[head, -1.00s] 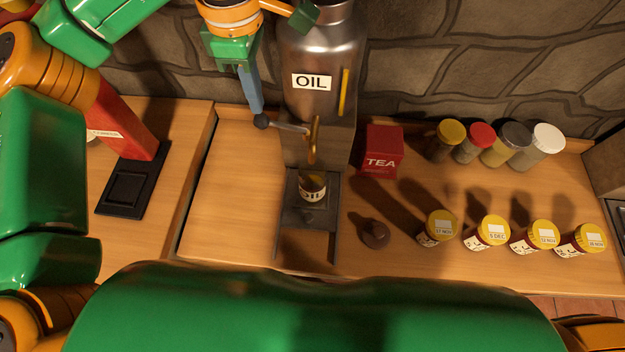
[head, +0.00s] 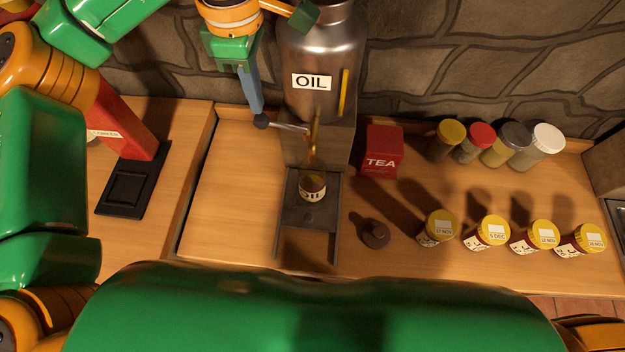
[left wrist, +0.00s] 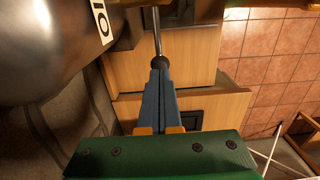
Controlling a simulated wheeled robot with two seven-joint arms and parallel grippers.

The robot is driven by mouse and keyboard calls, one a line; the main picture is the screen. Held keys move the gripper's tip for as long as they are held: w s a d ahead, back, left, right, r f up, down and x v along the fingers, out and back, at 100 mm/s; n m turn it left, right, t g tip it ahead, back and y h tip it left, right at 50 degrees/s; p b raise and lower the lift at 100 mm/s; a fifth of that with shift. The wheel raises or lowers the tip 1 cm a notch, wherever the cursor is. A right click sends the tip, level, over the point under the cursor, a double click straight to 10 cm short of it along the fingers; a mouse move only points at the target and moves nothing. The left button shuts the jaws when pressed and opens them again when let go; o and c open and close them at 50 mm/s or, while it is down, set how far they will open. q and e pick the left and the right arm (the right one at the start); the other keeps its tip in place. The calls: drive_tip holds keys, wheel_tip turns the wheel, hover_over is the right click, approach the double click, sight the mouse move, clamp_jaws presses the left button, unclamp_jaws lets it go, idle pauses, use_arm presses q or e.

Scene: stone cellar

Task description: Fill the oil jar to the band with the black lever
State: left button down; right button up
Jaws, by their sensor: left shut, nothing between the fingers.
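The steel oil tank (head: 318,60) with an OIL label stands against the wall. Its lever, a metal rod with a black knob (head: 262,121), points left from the brass tap (head: 314,140). The small oil jar (head: 312,187), with a pale OIL label, stands upright and open under the tap. Dark amber shows inside; its level against the band is too small to tell. My left gripper (head: 258,111) is shut and empty, its blue fingertips at the knob. The left wrist view shows the knob (left wrist: 160,62) right at the fingertips; I cannot tell whether they touch. My right gripper is not in view.
The jar stands on a dark stand (head: 309,216). A red TEA box (head: 382,151) and several lidded jars stand further right. A red dispenser (head: 126,122) stands left. The counter left of the stand is clear.

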use_arm(q)
drive_tip(key=shift+f, duration=0.1)
drive_tip(key=shift+f+b, duration=1.75)
drive_tip(key=shift+f, duration=0.25)
drive_tip(key=shift+r+p, duration=0.5)
idle(4.7)
wheel_tip(320, 180, up, 8)
drive_tip(key=p, duration=0.7)
drive_tip(key=shift+r, duration=0.15)
drive_tip(key=shift+f, duration=0.2)
